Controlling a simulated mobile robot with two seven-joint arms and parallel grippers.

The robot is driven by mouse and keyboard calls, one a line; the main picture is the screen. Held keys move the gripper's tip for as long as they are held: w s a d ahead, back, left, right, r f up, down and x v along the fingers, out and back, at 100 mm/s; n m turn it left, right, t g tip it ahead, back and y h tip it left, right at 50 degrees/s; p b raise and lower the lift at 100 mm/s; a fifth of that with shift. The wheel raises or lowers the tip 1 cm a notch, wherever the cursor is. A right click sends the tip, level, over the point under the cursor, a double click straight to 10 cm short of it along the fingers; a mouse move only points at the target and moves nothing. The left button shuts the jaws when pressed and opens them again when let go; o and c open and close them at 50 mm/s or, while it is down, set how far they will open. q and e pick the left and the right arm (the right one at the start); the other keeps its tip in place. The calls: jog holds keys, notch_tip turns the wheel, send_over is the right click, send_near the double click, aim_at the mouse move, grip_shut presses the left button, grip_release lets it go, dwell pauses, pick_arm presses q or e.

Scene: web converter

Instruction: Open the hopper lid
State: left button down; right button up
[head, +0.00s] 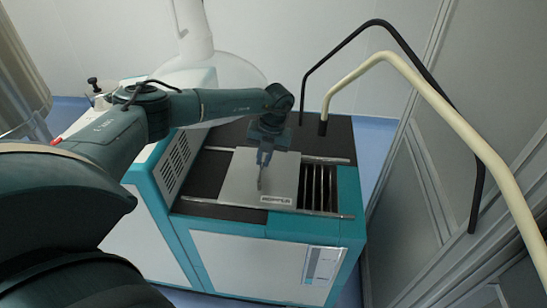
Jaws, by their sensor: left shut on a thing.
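The hopper lid (236,184) is a flat silver plate marked "HOPPER", lying between two metal rails on top of the teal and white machine. To its right a dark opening with several upright slats (318,186) is uncovered. My left gripper (262,173) reaches down over the middle of the lid and is shut on its small upright handle. The fingers mostly hide the handle. My right gripper is not in view.
A cream pipe (455,119) and a black pipe (343,44) rise behind the opening and arch to the right. A grey panelled wall (500,60) stands at the right. The black top left of the lid (208,173) is clear.

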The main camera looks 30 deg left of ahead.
pick_arm(q)
jog(key=c, duration=1.5)
grip_release()
